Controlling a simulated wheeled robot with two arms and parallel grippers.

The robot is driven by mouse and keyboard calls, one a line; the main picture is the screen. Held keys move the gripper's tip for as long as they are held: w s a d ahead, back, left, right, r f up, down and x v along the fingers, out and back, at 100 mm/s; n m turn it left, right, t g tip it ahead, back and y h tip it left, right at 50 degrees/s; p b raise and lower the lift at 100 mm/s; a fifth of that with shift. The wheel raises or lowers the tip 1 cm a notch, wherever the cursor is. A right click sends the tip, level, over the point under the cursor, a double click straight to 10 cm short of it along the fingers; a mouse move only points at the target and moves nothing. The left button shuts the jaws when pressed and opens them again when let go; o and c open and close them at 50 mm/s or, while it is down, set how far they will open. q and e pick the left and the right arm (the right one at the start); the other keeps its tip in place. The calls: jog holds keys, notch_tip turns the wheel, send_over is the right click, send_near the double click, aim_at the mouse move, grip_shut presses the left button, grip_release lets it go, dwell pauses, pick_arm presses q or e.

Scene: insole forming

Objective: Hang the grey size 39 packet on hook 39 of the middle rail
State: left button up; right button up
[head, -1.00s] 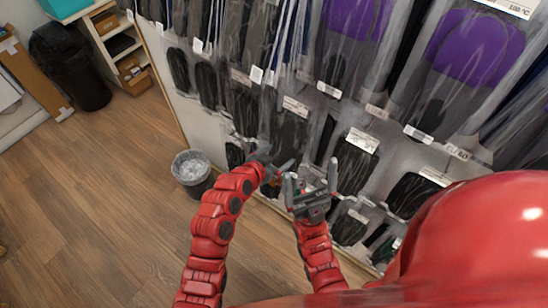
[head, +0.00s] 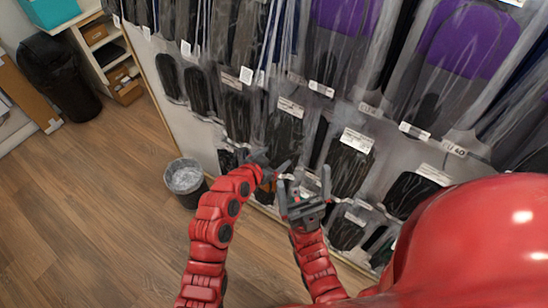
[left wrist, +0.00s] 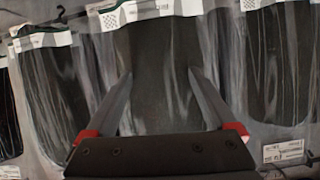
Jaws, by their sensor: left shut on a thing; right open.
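My left gripper (head: 270,170) is close against the wall of hanging packets, a little above and left of my right gripper. In the left wrist view its two fingers (left wrist: 161,76) are on either side of a dark grey packet (left wrist: 160,95) in clear film with a white label at its top. The gripper is shut on this packet; its size number is not readable. My right gripper (head: 304,195) is open, with its two fingers apart and nothing between them.
Dark packets (head: 346,165) hang in rows all around my grippers, and purple ones (head: 468,40) hang higher up. In the left wrist view a neighbouring packet (left wrist: 275,65) hangs close on the right. A waste bin (head: 185,180) stands on the open wooden floor at left.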

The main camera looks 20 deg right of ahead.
pick_arm(q)
jog(key=o, duration=1.1)
jog(key=shift+a, duration=0.1)
jog(key=shift+s+a+r, duration=0.1)
jog(key=shift+s+a, duration=0.05)
jog(key=shift+s, duration=0.05)
jog(key=p+v, duration=0.1)
jog(key=v, duration=1.5)
jog(key=shift+s+a+r+p, duration=0.2)
jog(key=shift+a+p, duration=0.05)
jog(key=shift+p, duration=0.1)
